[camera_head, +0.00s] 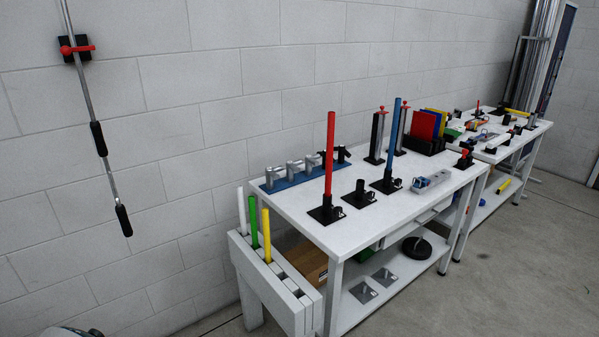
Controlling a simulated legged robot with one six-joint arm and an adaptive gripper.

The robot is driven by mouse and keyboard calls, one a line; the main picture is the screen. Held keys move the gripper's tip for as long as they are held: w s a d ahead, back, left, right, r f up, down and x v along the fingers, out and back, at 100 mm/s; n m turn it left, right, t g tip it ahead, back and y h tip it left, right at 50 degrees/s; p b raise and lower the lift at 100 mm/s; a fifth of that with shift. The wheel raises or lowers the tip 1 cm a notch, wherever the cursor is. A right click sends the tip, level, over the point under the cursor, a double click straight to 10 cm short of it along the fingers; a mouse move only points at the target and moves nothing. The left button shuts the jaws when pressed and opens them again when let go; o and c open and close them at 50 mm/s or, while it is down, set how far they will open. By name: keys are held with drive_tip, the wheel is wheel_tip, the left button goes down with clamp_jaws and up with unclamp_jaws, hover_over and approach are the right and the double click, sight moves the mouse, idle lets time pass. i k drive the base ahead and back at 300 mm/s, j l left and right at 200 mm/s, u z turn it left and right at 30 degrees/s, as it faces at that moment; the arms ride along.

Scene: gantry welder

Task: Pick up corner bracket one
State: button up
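I cannot tell for sure which thing is corner bracket one. Several grey metal pieces (293,170) stand in a row on a blue strip (272,187) at the back left of the near white table (300,222), by the wall. They are small in this view and their exact shape is unclear. Two flat grey plates, one of them the left plate (363,292), lie on the table's lower shelf. My gripper is not in view.
A red rod (330,150) and a blue rod (392,140) stand upright in black bases on the near table. A white rack (270,285) with white, green and yellow rods stands at its left end. A second table (515,140) is behind. Floor at right (530,260) is clear.

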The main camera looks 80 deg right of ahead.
sight(271, 173)
drive_tip(key=i+l+z, duration=0.1)
drive_tip(key=i+z, duration=0.55)
drive_tip(key=z, duration=0.15)
drive_tip(key=i+z, duration=0.4)
drive_tip(key=i+j+z, duration=0.2)
drive_tip(key=z, duration=0.2)
drive_tip(key=i+z, duration=0.15)
drive_tip(key=z, duration=0.25)
drive_tip(key=i+j+z, duration=0.1)
drive_tip(key=z, duration=0.3)
drive_tip(key=i+j+z, duration=0.15)
drive_tip(key=z, duration=0.25)
drive_tip(key=i+j+z, duration=0.2)
drive_tip(key=z, duration=0.2)
drive_tip(key=i+j+z, duration=0.15)
drive_tip(key=z, duration=0.15)
drive_tip(key=i+j+z, duration=0.1)
drive_tip(key=j+z, duration=0.25)
